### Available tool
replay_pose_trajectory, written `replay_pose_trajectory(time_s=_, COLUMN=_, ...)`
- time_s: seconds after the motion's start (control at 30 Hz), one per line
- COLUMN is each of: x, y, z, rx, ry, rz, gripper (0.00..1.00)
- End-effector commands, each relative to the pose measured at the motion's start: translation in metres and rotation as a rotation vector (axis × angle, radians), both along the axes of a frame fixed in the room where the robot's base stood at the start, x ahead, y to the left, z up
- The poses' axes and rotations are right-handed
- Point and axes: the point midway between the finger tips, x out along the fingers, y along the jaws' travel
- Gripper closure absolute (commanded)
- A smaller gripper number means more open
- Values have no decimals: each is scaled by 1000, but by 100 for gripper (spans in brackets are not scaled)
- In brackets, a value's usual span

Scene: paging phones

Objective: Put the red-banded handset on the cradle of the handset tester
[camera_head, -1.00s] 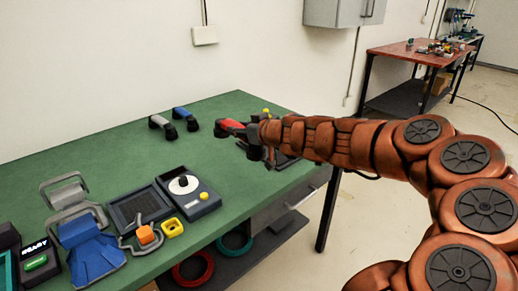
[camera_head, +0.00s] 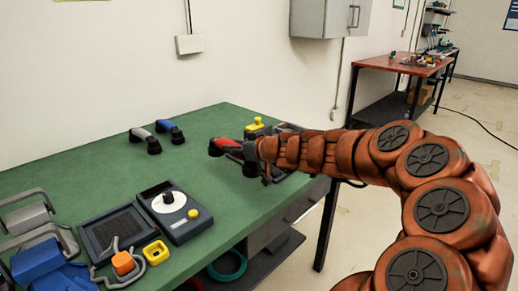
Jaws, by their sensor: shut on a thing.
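The red-banded handset (camera_head: 226,145) is dark with a red back. My gripper (camera_head: 252,152) is shut on it and holds it out over the green table, apart from the other handsets. The fingers are small and partly hidden by the handset and wrist. A dark blue-grey unit with a round white dial and a yellow knob (camera_head: 173,211) lies on the table, left of and nearer than the gripper. I cannot tell whether it is the handset tester. No cradle can be made out with certainty.
A grey-banded handset (camera_head: 143,137) and a blue-banded handset (camera_head: 170,130) lie at the back. A black tray (camera_head: 115,232), an orange block (camera_head: 123,262), a yellow block (camera_head: 156,253) and a blue stand (camera_head: 45,266) are front left. The green table (camera_head: 90,170) is clear mid-left.

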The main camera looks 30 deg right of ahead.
Motion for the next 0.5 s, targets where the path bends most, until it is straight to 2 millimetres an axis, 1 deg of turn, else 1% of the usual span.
replay_pose_trajectory(time_s=0.03, x=3, y=-9, z=0, rx=0, ry=2, rz=-2, gripper=100)
replay_pose_trajectory(time_s=0.5, x=30, y=-74, z=-6, rx=-3, ry=0, rz=-5, gripper=100)
